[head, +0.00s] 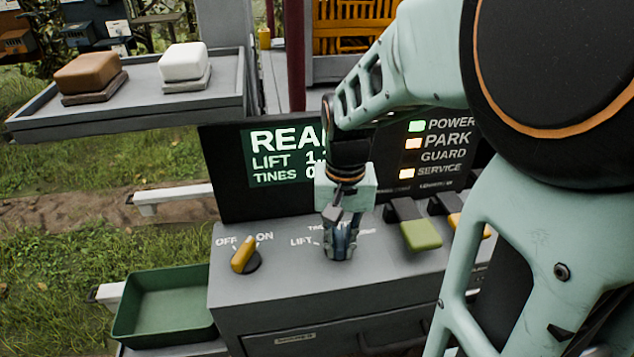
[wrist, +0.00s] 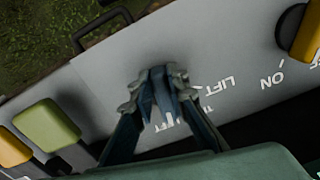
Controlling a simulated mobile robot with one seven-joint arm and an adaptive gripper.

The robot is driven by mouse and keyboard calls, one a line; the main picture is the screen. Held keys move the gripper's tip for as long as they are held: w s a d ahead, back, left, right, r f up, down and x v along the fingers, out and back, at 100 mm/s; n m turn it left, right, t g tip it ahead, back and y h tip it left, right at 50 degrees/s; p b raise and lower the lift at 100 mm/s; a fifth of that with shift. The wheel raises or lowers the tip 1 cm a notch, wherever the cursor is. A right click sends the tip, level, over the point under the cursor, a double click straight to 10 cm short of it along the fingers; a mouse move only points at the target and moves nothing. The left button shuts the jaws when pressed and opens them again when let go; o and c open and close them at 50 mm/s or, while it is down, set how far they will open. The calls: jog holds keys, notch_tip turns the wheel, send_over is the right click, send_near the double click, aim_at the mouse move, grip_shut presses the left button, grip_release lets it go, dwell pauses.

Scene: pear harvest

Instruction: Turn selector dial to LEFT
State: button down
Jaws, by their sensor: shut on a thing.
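My gripper (head: 340,243) points down at the grey control console and is shut on the selector dial, beside the word LIFT. In the wrist view my gripper (wrist: 160,88) has its two fingertips closed around the dial's blue-grey knob (wrist: 161,100). The fingers hide most of the dial, so I cannot tell which way it points. Printed labels around it are partly covered; LIFT reads clearly on one side.
A yellow OFF/ON knob (head: 243,255) stands left of the dial. A green lever (head: 421,234) and a yellow one are to its right. Behind is a display (head: 284,153) with lit POWER, PARK and SERVICE lamps. A green tray (head: 165,305) sits at left.

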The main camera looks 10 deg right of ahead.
aim_at(338, 243)
jog(key=shift+w+a+m, duration=0.1)
jog(key=shift+a+m, duration=0.05)
jog(key=shift+m, duration=0.65)
jog(key=c, duration=1.9)
grip_release()
jog(key=shift+r, duration=0.1)
notch_tip(338, 243, up, 8)
jog(key=shift+f, duration=0.25)
